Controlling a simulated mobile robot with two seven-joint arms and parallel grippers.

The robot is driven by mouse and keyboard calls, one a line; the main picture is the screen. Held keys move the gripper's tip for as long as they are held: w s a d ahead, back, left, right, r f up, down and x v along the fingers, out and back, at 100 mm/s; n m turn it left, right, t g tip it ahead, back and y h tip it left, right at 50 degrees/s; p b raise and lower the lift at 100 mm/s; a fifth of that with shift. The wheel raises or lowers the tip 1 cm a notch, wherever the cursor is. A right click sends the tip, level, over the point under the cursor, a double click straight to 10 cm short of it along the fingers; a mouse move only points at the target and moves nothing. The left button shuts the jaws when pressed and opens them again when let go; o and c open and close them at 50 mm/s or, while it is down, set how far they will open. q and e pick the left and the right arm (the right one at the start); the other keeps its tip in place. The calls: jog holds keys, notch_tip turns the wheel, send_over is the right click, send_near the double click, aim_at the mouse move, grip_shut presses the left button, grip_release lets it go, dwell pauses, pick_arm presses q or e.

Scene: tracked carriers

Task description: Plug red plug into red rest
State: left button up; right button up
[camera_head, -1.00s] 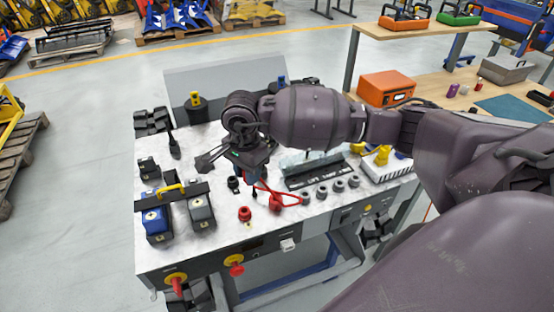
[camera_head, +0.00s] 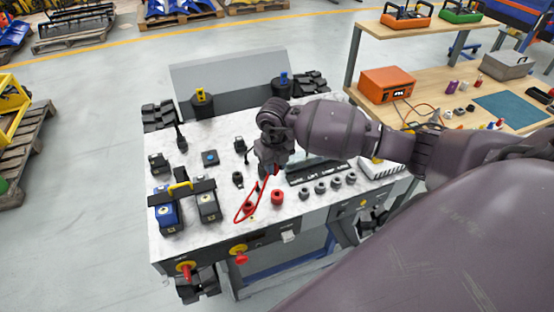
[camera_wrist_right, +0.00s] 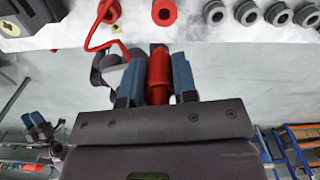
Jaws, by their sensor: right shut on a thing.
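The red plug (camera_wrist_right: 158,75) is a red cylinder with a dark tip, held between the blue fingertips of my right gripper (camera_wrist_right: 158,80). In the head view my right gripper (camera_head: 268,172) is over the white bench top, just behind the red rest. The red rest (camera_head: 277,197) is a red ring on the bench, at the left end of a row of grey rings. In the wrist view the red rest (camera_wrist_right: 164,12) lies beyond the plug, apart from it. A red cable (camera_head: 243,212) loops on the left, partly hidden by the gripper.
Several grey rings (camera_head: 320,188) run to the right of the red rest. Blue and grey boxes (camera_head: 207,206) with a yellow handle stand at left. Red knobs (camera_head: 241,257) stick out of the bench front. A black labelled strip (camera_head: 315,172) lies behind the rings.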

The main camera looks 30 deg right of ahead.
pick_arm(q)
jog(key=shift+s+r, duration=0.15)
pick_arm(e)
jog(key=shift+s+d+f+m, duration=0.1)
jog(key=shift+d+f+m, duration=0.2)
jog(key=shift+m, duration=0.6)
pick_arm(q)
jog(key=f+b, duration=0.1)
jog(key=b, duration=0.1)
jog(key=w+f+b, duration=0.1)
jog(key=b, duration=0.1)
jog(key=shift+w+d+f, duration=0.1)
jog(key=shift+w+f, duration=0.05)
jog(key=shift+w, duration=0.15)
pick_arm(e)
notch_tip(320, 180, down, 6)
jog(key=shift+r, duration=0.15)
pick_arm(q)
jog(key=shift+s+f, duration=0.1)
jog(key=shift+s, duration=0.1)
dwell(0.4)
jog(key=shift+w, duration=0.2)
dwell(0.4)
pick_arm(e)
jog(key=shift+f, duration=0.25)
